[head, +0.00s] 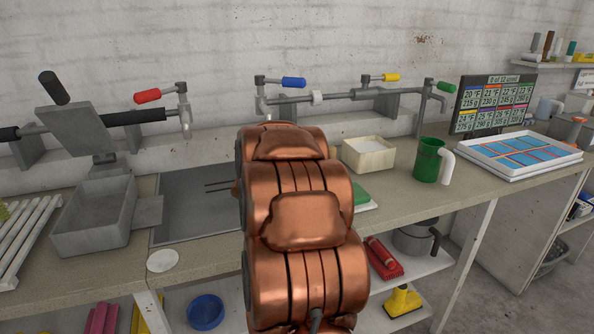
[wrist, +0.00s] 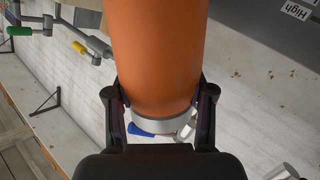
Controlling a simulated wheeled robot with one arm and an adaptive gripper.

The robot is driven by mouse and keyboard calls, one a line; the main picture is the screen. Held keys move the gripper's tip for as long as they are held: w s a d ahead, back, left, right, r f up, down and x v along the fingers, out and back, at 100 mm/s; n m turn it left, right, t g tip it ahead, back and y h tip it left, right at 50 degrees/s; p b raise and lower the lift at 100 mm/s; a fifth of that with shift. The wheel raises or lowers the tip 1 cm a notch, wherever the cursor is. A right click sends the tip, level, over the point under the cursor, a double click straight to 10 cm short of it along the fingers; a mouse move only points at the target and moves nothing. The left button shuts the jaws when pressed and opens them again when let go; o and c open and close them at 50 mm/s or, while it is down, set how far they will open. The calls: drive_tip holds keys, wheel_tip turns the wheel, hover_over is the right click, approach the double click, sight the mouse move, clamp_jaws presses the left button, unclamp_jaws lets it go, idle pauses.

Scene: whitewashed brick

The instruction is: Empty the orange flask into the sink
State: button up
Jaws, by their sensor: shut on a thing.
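The orange flask (wrist: 157,50) fills the upper middle of the wrist view, with a grey band (wrist: 160,122) around its lower end in that picture. My gripper (wrist: 157,100) is shut on it, one dark finger on each side. The flask's far end is cut off by the frame, and its contents do not show. In the head view my copper arm hides the flask and gripper. The grey sink (head: 188,212) is set into the counter left of my arm, its right part hidden. I cannot tell whether the flask is over it, or how it is tilted.
Taps with red (head: 147,96), blue (head: 293,84), yellow (head: 391,77) and green (head: 446,87) handles line the wall. A grey box (head: 95,225) stands left of the sink. A cream tub (head: 369,161) and green mug (head: 427,160) stand right of my arm.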

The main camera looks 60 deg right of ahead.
drive_tip(key=shift+w+m, duration=0.15)
drive_tip(key=shift+m, duration=0.25)
drive_tip(key=shift+r, duration=0.1)
wheel_tip(320, 180, up, 5)
drive_tip(key=p, duration=0.4)
drive_tip(key=shift+p, duration=0.35)
idle(0.7)
